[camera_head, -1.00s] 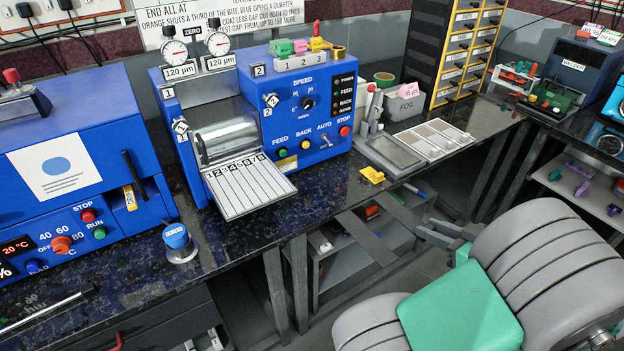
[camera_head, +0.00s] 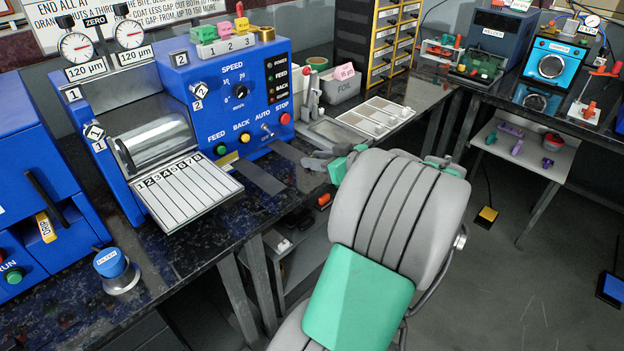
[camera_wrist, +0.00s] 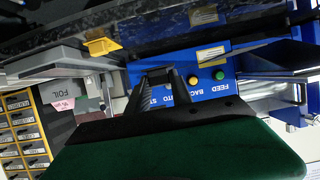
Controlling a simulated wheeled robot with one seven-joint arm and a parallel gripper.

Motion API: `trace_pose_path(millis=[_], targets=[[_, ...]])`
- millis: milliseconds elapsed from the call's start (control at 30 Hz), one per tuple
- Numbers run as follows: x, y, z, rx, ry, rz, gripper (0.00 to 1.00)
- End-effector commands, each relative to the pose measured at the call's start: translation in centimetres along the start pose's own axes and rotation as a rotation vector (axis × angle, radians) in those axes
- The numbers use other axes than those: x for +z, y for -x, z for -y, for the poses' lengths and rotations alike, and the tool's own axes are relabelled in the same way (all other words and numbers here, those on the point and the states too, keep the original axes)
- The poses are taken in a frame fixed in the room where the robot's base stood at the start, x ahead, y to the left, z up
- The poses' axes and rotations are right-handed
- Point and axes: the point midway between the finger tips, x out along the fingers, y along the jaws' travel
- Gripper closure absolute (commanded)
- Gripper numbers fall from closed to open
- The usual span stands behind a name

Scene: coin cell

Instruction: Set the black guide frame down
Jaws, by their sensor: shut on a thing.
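The black guide frame shows in the head view as two parallel dark flat bars (camera_head: 260,178), jutting left from my gripper (camera_head: 320,160). My gripper is shut on it. The bars overlap the bench's front strip below the blue coater's buttons, right of the numbered white plate (camera_head: 187,190). I cannot tell whether they touch the bench. The join between frame and fingers is too small to make out. In the wrist view a dark fork-like shape (camera_wrist: 160,76) stands before the coater panel; where fingers end and frame begins is unclear.
The blue coater (camera_head: 235,95) stands just behind the bars. A yellow piece (camera_wrist: 102,47) shows in the wrist view. A grey tray (camera_head: 325,130) and pale plates (camera_head: 375,117) lie to the right. A blue-topped cylinder (camera_head: 112,265) stands at the left front.

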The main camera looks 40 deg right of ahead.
Motion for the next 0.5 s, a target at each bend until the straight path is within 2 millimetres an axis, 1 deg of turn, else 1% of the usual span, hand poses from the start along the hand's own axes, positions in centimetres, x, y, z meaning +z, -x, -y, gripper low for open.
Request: trace_pose_path(millis=[33,67,133,267,367,500], targets=[[-0.4,-0.9,0.1,-0.004,0.002,0.000,1.00],[-0.6,-1.4,0.1,-0.004,0.001,-0.001,1.00],[0.6,-1.7,0.0,0.000,-0.005,0.000,1.00],[1.6,-2.0,-0.1,0.001,-0.003,0.000,1.00],[2.8,-2.5,-0.1,0.001,-0.005,0.001,1.00],[5.5,-3.6,-0.1,0.000,-0.007,0.002,1.00]])
